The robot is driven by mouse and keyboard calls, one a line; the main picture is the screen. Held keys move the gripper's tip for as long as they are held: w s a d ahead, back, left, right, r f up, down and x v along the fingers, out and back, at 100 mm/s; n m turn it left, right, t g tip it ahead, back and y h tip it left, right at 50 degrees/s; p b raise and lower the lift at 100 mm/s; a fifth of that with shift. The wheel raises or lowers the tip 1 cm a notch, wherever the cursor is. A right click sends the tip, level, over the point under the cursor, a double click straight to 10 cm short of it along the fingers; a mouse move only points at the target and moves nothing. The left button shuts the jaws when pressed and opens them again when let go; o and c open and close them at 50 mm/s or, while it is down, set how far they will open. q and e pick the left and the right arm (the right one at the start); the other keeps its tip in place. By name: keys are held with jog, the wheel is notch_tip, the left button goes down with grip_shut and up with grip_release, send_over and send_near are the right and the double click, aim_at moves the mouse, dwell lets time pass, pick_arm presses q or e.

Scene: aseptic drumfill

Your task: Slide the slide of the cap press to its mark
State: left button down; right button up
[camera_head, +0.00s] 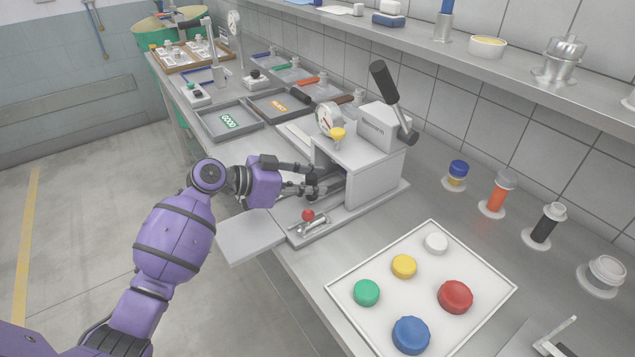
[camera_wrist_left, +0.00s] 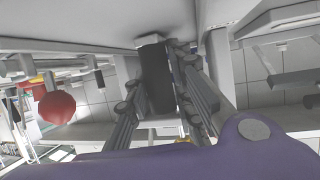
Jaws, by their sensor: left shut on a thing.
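The cap press (camera_head: 375,180) is a grey box-shaped station on the steel bench, with a raised lever, a round gauge and a yellow knob on top. My left gripper (camera_head: 318,187) reaches in from the left to the press's open side. In the left wrist view its two fingers lie on either side of a dark block (camera_wrist_left: 157,75), the handle of the slide, and are shut on it. The slide's mark is not clear in either view. A red ball knob (camera_head: 308,215) stands on the base plate in front of the gripper; it also shows in the left wrist view (camera_wrist_left: 57,107).
A white tray (camera_head: 340,287) with several coloured caps lies to the right of the press. Grey trays (camera_head: 215,138) stand behind it. Small bottles (camera_head: 497,194) stand along the tiled wall. A flat plate (camera_head: 245,237) juts over the bench's front edge below my arm.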

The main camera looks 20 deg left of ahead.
pick_arm(q)
jog(key=s+a, duration=0.3)
jog(key=s, duration=0.2)
jog(key=s+a, duration=0.2)
jog(key=shift+s+a, duration=0.35)
jog(key=c, duration=1.5)
grip_release()
jog(key=shift+c, duration=0.2)
jog(key=shift+s+a+r, duration=0.2)
jog(key=shift+s+a, duration=0.05)
jog(key=shift+a, duration=0.15)
jog(key=v, duration=1.1)
jog(key=shift+r, duration=0.1)
